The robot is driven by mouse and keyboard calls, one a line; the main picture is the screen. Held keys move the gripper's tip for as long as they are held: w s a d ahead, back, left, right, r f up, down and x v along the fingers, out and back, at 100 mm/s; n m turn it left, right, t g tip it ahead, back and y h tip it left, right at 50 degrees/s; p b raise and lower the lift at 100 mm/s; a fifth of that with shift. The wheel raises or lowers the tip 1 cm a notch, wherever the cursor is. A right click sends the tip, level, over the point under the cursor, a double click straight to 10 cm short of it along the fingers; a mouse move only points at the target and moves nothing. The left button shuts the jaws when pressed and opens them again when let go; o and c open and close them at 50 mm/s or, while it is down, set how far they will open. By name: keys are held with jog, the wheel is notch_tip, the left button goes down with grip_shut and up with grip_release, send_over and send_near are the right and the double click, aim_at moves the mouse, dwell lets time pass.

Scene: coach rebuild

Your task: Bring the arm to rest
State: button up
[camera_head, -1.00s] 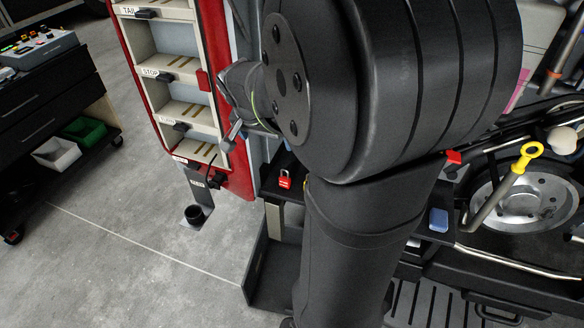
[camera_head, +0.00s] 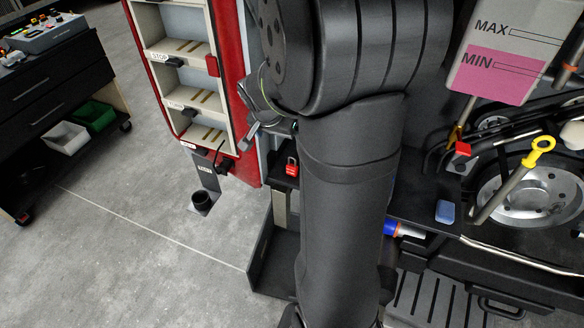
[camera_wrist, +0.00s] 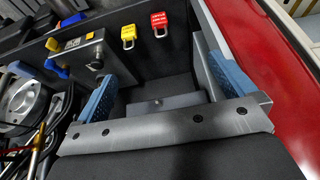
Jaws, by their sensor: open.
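My arm (camera_head: 350,180) fills the middle of the head view. My gripper (camera_head: 262,115) shows only in part there, at the arm's left beside the red-edged panel, and its fingertips are hard to make out. In the wrist view my gripper (camera_wrist: 162,72) is open, with its two blue-padded fingers wide apart. Nothing is between the pads; a dark recess with a grey block lies beyond them.
A red padlock (camera_wrist: 159,24) and a yellow padlock (camera_wrist: 128,36) hang beyond the fingers. The red-framed rack (camera_head: 185,75) stands close left of the arm. A yellow-handled dipstick (camera_head: 540,147) and a reservoir (camera_head: 505,60) are right.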

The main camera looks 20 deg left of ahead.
jog(key=v, duration=1)
